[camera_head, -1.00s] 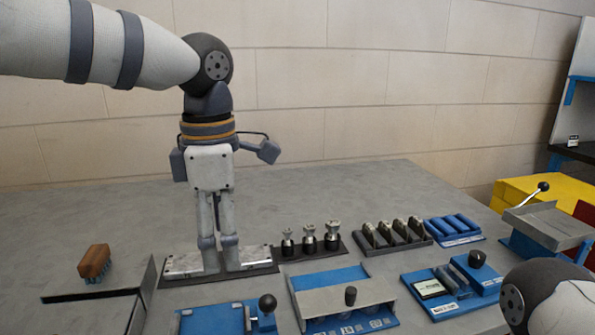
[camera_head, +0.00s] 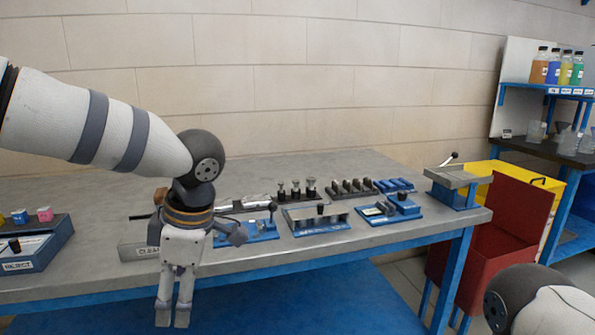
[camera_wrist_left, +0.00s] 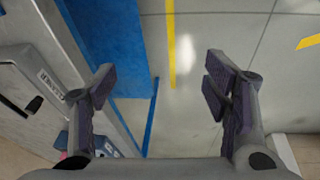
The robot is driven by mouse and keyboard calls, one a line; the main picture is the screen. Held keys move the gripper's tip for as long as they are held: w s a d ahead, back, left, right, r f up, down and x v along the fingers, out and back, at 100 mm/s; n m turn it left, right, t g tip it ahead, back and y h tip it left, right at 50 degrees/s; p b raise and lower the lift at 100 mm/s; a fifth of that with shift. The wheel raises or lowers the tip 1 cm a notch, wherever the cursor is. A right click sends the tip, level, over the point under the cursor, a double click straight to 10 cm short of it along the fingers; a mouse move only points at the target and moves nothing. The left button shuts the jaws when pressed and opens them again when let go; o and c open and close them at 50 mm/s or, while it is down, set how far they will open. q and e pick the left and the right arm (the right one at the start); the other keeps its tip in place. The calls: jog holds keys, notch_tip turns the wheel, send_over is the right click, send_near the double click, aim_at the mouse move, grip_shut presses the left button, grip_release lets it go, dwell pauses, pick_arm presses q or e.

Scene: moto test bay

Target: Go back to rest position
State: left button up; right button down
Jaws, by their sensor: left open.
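My left gripper (camera_head: 173,312) hangs fingers down in front of the workbench's front edge in the head view. In the left wrist view its two dark-padded fingers (camera_wrist_left: 160,88) stand wide apart with nothing between them, over the floor. The workbench (camera_head: 330,247) has a grey top and a blue frame. My right arm shows only as a rounded joint at the lower right of the head view; its gripper is out of the picture.
Blue fixtures (camera_head: 320,229) and dark holders stand along the bench. A reject tray (camera_head: 30,262) with small coloured blocks is at the left. A red bin (camera_head: 490,250) and a shelf of bottles (camera_head: 553,91) are at the right. Floor shows beside the bench.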

pick_arm(q)
jog(key=w+a+f+m+t+y, duration=0.1)
jog(key=a+f+m+y, duration=0.15)
jog(key=f, duration=0.35)
jog(key=a+f+m+y, duration=0.1)
jog(key=a+f, duration=0.3)
jog(key=f, duration=0.2)
jog(key=s+a+f+m+t+h, duration=0.1)
jog(key=s+a+f+m+t, duration=0.1)
jog(key=s+f+m, duration=0.8)
jog(key=s+d+f+m+g+h, duration=0.1)
jog(key=s+f+m+g+h, duration=0.1)
jog(key=s, duration=0.7)
jog(key=s+d+f+m+g+h, duration=0.1)
jog(key=s+f+m+g, duration=0.1)
jog(key=s, duration=0.7)
jog(key=s+d+f+m+g+h, duration=0.2)
jog(key=s+f, duration=0.2)
jog(key=s, duration=0.6)
jog(key=shift+f+h, duration=0.25)
jog(key=shift+h, duration=0.1)
jog(key=shift+s+d+m, duration=0.1)
jog(key=shift+m, duration=0.15)
